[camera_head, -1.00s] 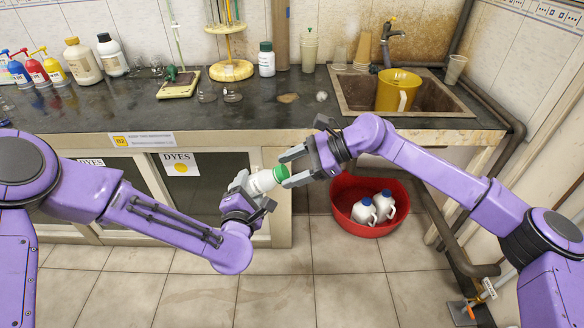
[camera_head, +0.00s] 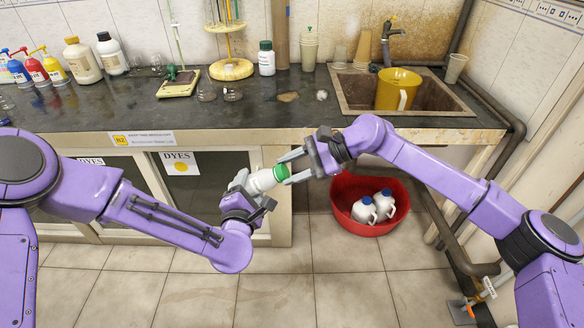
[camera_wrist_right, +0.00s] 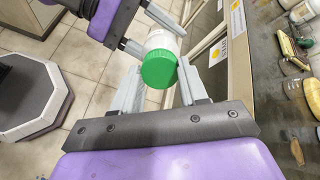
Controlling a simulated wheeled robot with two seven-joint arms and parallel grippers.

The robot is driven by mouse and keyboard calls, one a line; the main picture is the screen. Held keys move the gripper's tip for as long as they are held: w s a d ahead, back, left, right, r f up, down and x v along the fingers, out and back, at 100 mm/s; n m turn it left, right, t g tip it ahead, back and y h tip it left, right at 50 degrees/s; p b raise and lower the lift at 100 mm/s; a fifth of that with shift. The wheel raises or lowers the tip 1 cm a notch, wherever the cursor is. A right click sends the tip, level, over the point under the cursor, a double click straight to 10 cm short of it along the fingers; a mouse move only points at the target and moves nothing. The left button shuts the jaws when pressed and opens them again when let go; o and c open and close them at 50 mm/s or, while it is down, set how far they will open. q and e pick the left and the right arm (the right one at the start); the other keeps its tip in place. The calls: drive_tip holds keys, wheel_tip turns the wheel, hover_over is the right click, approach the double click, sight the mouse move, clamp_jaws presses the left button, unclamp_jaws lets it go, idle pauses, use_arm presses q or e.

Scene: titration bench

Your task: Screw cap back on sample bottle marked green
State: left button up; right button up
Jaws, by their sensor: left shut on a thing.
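My left gripper (camera_head: 254,190) is shut on a white sample bottle (camera_head: 262,181), held tilted in the air in front of the bench. A green cap (camera_head: 281,173) sits at the bottle's upper right end. How tightly it is seated cannot be told. My right gripper (camera_head: 285,168) is open, its two fingers reaching toward the cap from the right. In the right wrist view, the cap (camera_wrist_right: 159,69) lies between the tips of the right gripper (camera_wrist_right: 161,75), with narrow gaps beside it. The white bottle (camera_wrist_right: 164,40) shows behind the cap.
A similar white bottle with a green cap (camera_head: 266,58) stands on the dark bench (camera_head: 300,113). A red basin (camera_head: 342,216) with two white jugs is on the floor below right. The bench front edge and cabinets (camera_head: 193,195) are close behind the grippers.

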drive_tip(key=m, duration=1.3)
drive_tip(key=shift+m, duration=0.3)
drive_tip(key=m, duration=0.4)
drive_tip(key=shift+a, duration=0.1)
drive_tip(key=o, duration=1)
